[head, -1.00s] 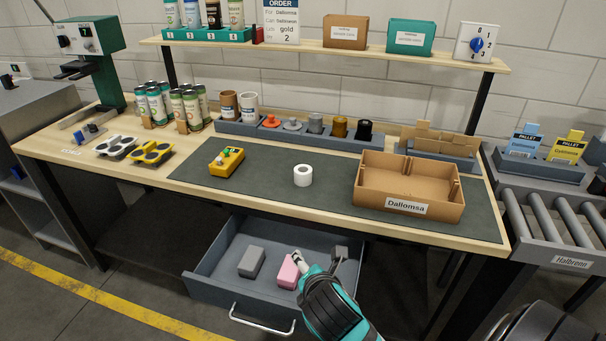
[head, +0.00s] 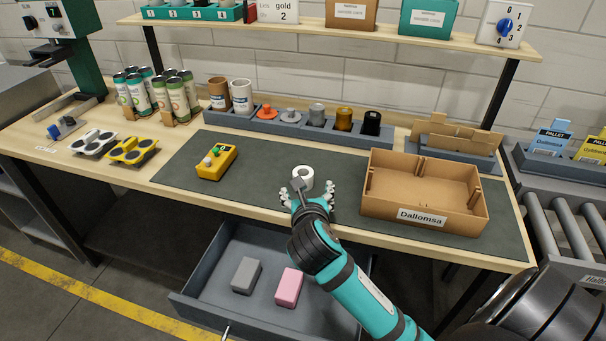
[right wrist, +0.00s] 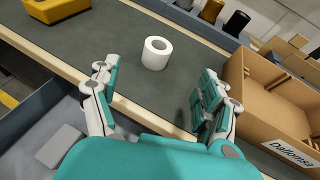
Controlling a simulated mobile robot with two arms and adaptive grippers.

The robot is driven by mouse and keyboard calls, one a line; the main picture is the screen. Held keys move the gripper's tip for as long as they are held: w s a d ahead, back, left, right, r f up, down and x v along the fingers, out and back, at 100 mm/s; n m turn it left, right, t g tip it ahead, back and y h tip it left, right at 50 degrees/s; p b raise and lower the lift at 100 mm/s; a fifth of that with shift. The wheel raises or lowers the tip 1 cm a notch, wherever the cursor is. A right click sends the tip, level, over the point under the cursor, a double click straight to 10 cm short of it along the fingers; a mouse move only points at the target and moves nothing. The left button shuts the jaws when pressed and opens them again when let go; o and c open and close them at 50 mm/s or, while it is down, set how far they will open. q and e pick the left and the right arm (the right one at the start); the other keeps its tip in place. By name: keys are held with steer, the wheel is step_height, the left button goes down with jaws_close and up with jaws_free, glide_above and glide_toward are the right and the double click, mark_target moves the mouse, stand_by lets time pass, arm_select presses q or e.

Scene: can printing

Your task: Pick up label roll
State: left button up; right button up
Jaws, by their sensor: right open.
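The white label roll (head: 303,178) stands upright on the dark mat (head: 270,204), between the yellow device and the cardboard box. It also shows in the right wrist view (right wrist: 156,53), ahead of my fingers and between their lines. My right gripper (head: 307,200) is open and empty just in front of the roll, above the mat's front edge. In the right wrist view its two fingers (right wrist: 157,90) are spread wide, with bare mat between them and the roll. I cannot see my left gripper.
A cardboard box marked Dallomsa (head: 425,190) stands to the right of the roll. A yellow device (head: 217,162) lies to the left. Below the table an open drawer (head: 205,290) holds a grey block (head: 246,275) and a pink block (head: 288,287). A grey holder rack (head: 265,125) stands behind.

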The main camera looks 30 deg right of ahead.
glide_toward(303, 175)
steer(key=x, duration=0.2)
steer(key=shift+w+d, duration=0.15)
steer(key=shift+d, duration=0.1)
steer(key=x, duration=0.2)
steer(key=shift+w+d+f, duration=0.25)
steer(key=shift+w, duration=0.05)
steer(key=shift+w+d+f, duration=0.15)
steer(key=shift+w+d, duration=0.05)
steer(key=shift+w, duration=0.15)
steer(key=shift+w+d+f, duration=0.1)
steer(key=shift+w, duration=0.2)
steer(key=x, duration=0.3)
steer(key=shift+w+d+f, duration=0.1)
steer(key=shift+w+f, duration=0.1)
steer(key=shift+w, duration=0.1)
steer(key=shift+w+d+f, duration=0.15)
steer(key=shift+w, duration=0.2)
arm_select(q)
steer(key=shift+s+a, duration=0.2)
steer(key=shift+s, duration=0.45)
steer(key=shift+s+a, duration=0.15)
steer(key=shift+s, duration=0.45)
arm_select(e)
steer(key=shift+s, duration=0.1)
